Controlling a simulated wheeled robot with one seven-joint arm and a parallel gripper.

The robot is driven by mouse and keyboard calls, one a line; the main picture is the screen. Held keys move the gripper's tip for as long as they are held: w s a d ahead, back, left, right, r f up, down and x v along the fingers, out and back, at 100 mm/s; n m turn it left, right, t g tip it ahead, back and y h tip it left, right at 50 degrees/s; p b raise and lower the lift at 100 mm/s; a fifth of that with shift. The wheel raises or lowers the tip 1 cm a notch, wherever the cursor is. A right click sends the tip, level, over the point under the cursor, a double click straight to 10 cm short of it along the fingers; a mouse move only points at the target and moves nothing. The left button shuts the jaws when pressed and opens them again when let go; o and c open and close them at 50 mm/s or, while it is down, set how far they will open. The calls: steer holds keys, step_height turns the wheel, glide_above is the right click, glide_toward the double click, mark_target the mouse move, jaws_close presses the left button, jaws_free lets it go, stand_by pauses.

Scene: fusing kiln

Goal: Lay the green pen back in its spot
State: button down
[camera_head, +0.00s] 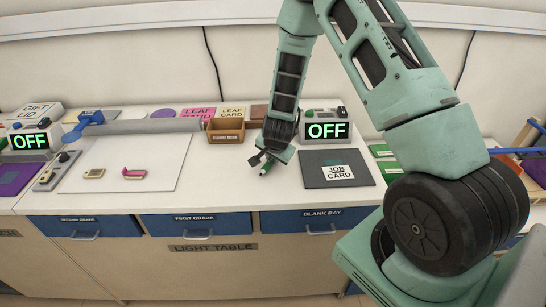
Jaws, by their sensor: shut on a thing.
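My gripper (262,160) is low over the white counter, left of the dark job card mat (314,177). The rest of the pen is hidden by the fingers. I cannot tell whether the pen touches the counter. No marked pen spot can be made out.
A wooden box (226,137) stands behind my gripper to the left. A white panel (150,150) at left bears a yellowish piece (94,173) and a pink-and-yellow piece (134,174). An OFF display (327,131) stands behind the mat. Counter left of my gripper is clear.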

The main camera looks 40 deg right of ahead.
steer(key=c, duration=1.4)
jaws_free()
steer(key=shift+o, duration=0.7)
steer(key=shift+s, duration=0.1)
steer(key=p+v, duration=0.1)
steer(key=v, duration=1.6)
steer(key=shift+r+p, duration=0.25)
steer(key=shift+p, duration=0.15)
steer(key=shift+a, duration=0.15)
